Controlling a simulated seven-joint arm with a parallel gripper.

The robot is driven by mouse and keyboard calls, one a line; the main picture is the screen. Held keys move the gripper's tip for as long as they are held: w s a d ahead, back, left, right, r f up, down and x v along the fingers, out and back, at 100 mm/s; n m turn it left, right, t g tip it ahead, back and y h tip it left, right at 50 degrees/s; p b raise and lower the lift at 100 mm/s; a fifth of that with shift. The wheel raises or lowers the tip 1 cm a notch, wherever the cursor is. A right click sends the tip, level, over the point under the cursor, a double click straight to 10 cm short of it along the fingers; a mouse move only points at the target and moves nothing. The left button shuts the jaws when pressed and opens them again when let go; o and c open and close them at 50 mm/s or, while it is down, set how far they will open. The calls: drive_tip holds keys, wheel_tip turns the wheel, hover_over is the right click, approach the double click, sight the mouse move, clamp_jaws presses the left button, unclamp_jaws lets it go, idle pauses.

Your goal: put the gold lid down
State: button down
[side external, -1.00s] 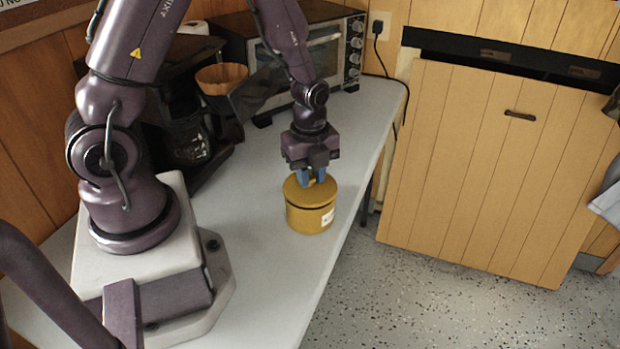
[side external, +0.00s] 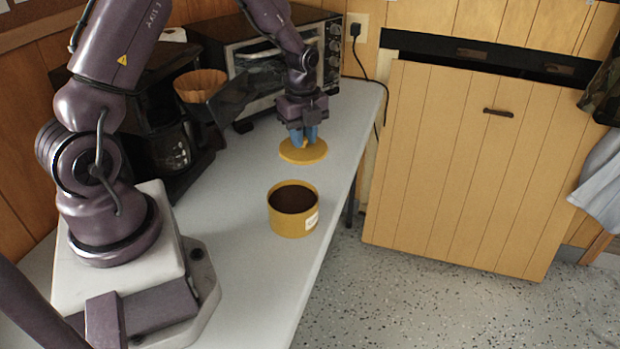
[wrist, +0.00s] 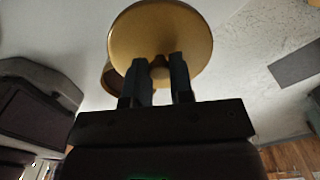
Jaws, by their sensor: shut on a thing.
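The gold lid (side external: 303,152) is a round disc with a small knob. My gripper (side external: 303,138) is shut on the knob and holds the lid level, behind the canister in the side external view. Whether the lid touches the table or hangs just above it, I cannot tell. In the wrist view the lid (wrist: 160,38) fills the upper middle, with its knob between my two fingers (wrist: 160,78). The gold canister (side external: 293,222) stands open and upright on the table, dark inside, with a white label. In the wrist view the lid covers most of it.
The grey-white table (side external: 250,265) is clear around the canister, and its right edge runs close by. A toaster oven (side external: 275,65) stands behind the lid. A coffee maker (side external: 165,140) with a brown filter cone (side external: 200,85) stands to the left.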

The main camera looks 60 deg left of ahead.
drive_tip(key=shift+w+a+m, duration=0.15)
drive_tip(key=shift+w+a, duration=0.2)
drive_tip(key=shift+w, duration=0.25)
drive_tip(key=shift+w+a+m, duration=0.15)
drive_tip(key=shift+w+a, duration=0.15)
drive_tip(key=shift+w, duration=0.25)
drive_tip(key=shift+w+f, duration=0.2)
drive_tip(key=shift+f, duration=0.1)
wheel_tip(320, 180, down, 9)
drive_tip(key=shift+f, duration=0.1)
drive_tip(key=c, duration=1)
unclamp_jaws()
